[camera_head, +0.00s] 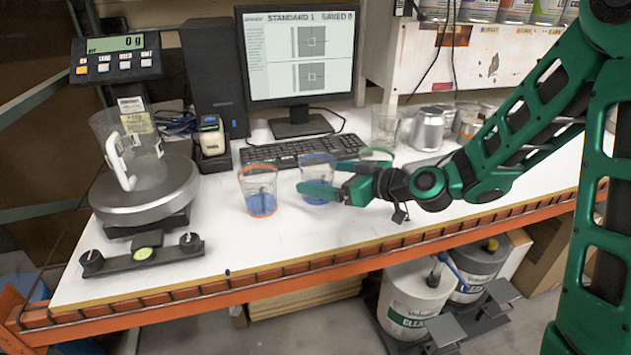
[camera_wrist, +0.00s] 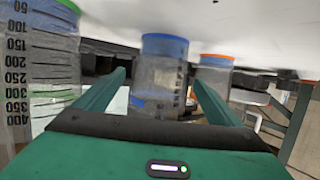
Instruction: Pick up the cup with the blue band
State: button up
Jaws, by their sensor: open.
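The cup with the blue band (camera_head: 318,170) is a clear cup standing on the white bench, with blue at its bottom. It also shows in the wrist view (camera_wrist: 163,75), upside down, between my two fingers. My gripper (camera_head: 324,179) is open and reaches in from the right at the cup. Its near finger passes in front of the cup and hides part of it. A gap shows between each finger and the cup in the wrist view. The cup stands upright; I cannot tell whether either finger touches it.
An orange-banded cup (camera_head: 258,192) stands close to the left. A green-banded cup (camera_head: 376,154) stands behind my gripper to the right. A keyboard (camera_head: 300,151) lies behind, and a scale (camera_head: 145,200) stands at the left.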

jog(key=x, duration=0.6)
jog(key=shift+w+a+f, duration=0.1)
jog(key=shift+w+a, duration=0.05)
jog(key=c, duration=1.2)
